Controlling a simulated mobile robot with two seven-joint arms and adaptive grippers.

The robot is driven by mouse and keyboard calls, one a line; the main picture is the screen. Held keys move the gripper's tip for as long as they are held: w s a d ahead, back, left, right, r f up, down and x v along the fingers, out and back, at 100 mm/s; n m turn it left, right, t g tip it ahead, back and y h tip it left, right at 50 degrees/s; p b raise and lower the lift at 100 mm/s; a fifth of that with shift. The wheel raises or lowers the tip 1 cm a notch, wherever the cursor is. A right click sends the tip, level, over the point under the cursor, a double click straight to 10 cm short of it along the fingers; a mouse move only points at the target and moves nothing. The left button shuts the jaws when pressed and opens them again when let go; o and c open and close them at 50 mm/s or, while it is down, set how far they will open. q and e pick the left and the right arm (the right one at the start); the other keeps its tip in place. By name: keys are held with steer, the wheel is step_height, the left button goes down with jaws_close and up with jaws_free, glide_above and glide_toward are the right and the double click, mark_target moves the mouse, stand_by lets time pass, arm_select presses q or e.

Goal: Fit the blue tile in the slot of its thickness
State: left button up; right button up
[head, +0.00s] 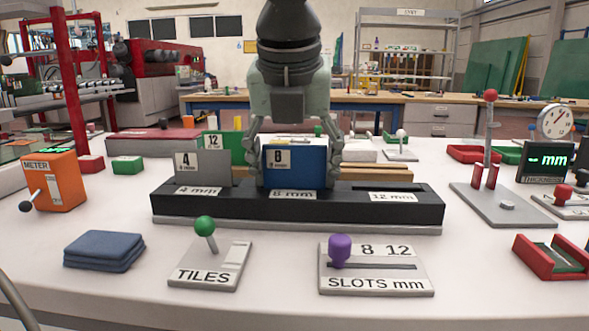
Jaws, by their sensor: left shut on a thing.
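My left gripper (293,172) comes down from above and is shut on the blue tile (308,165), with one finger at each side edge. The tile is upright, with a white label that seems to read 8. Its lower edge is at the middle slot of the black slot block (345,208), behind the "8 mm" label (293,194); I cannot tell how deep it sits. A grey tile (213,165) labelled 4 stands upright at the 4 mm slot. The 12 mm slot (390,187) at the right is empty. My right gripper is not in view.
A green tile (223,140) labelled 12 stands behind the block. In front are folded blue cloths (104,250), the TILES lever plate (210,265) and the SLOTS slider plate (377,270). An orange meter (53,181) stands left; a lever stand (500,205) and thickness display (545,161) stand right.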

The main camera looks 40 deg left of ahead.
arm_select(q)
steer(key=shift+f, duration=0.1)
stand_by(0.7)
steer(key=o, duration=1.8)
steer(key=v, duration=1.2)
steer(key=shift+d, duration=0.1)
steer(key=shift+w, duration=0.1)
